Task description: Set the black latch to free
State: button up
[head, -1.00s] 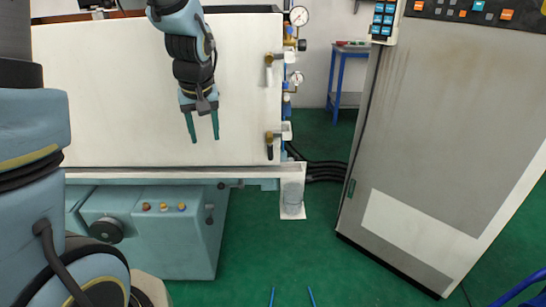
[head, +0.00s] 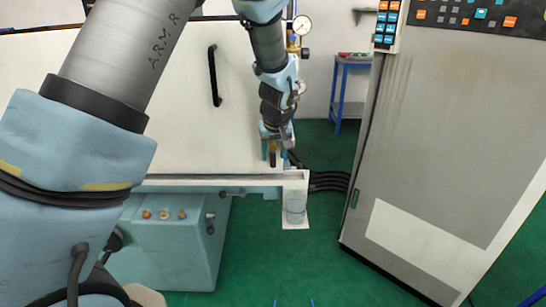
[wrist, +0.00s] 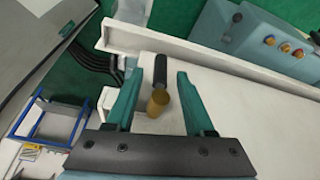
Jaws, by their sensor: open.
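The black latch (wrist: 158,66) has a brass pivot (wrist: 158,103) and sits at the right end of the white machine panel. In the head view its black lever (head: 273,159) shows between the fingers, pointing downward, with its upper part hidden by my gripper. My gripper (wrist: 160,76) is open, with one green finger on each side of the latch. A gap shows on both sides of it in the wrist view. How deep the fingertips reach along the lever is hard to tell.
The white panel (head: 180,130) has a black handle (head: 214,76) left of my arm. A pressure gauge (head: 302,25) stands above, and black hoses (head: 328,180) run at the right. A grey control cabinet (head: 440,130) stands farther right, with green floor between.

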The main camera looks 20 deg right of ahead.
aim_at(273, 154)
jog(key=shift+x, duration=1.6)
grip_shut()
jog(key=shift+d+r, duration=0.1)
jog(key=shift+d, duration=0.05)
